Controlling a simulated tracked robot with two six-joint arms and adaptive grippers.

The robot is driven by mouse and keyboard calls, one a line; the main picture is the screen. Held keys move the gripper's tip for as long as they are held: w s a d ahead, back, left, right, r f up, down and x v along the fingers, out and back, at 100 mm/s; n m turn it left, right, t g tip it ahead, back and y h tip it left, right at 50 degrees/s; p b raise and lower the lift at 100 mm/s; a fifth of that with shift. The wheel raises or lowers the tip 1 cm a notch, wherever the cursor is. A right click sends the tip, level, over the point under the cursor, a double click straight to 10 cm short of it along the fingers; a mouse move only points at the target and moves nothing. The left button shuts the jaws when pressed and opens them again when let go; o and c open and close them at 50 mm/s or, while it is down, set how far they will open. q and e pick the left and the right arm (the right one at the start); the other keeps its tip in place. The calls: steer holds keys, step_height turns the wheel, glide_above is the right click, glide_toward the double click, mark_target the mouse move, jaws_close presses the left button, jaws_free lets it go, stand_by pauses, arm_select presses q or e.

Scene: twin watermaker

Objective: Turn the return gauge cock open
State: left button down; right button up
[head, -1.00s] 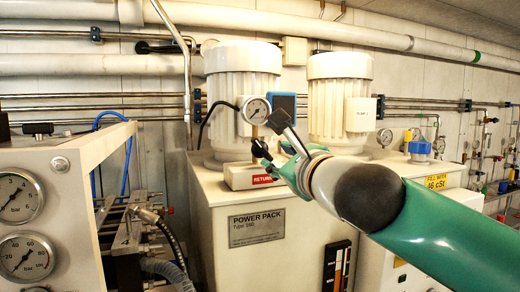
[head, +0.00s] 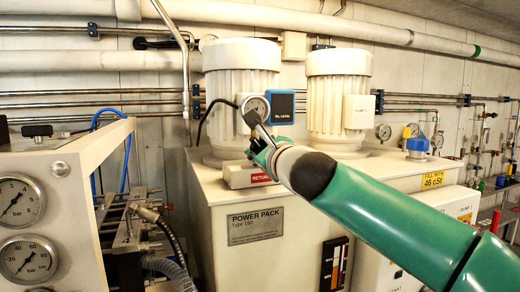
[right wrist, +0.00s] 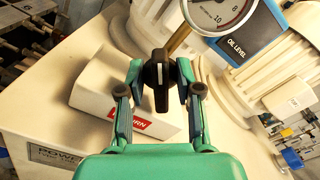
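The return gauge cock's black handle (right wrist: 157,76) shows in the right wrist view, with a pale line along its top. It sits between the two fingers of my right gripper (right wrist: 159,78), which is open around it, with narrow gaps seeming to remain at both sides. In the head view my right gripper (head: 258,145) reaches the cock from the right and largely hides it. The round gauge (head: 255,107) stands just above, and also shows at the top of the right wrist view (right wrist: 214,8). The pale block (head: 238,176) with the red RETURN label is below. My left gripper is out of view.
The cock is on the cream power pack cabinet (head: 215,195), in front of two ribbed motors (head: 240,85). A blue OIL LEVEL box (head: 282,107) is right beside the gauge. A panel with two gauges (head: 75,190) and hoses stands at left.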

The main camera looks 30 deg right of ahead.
jaws_close()
steer(key=shift+m, duration=0.3)
steer(key=m, duration=0.3)
steer(key=shift+d+m, duration=0.1)
steer(key=shift+m, duration=1.9)
steer(key=shift+o, duration=1.3)
jaws_free()
steer(key=shift+s, duration=0.15)
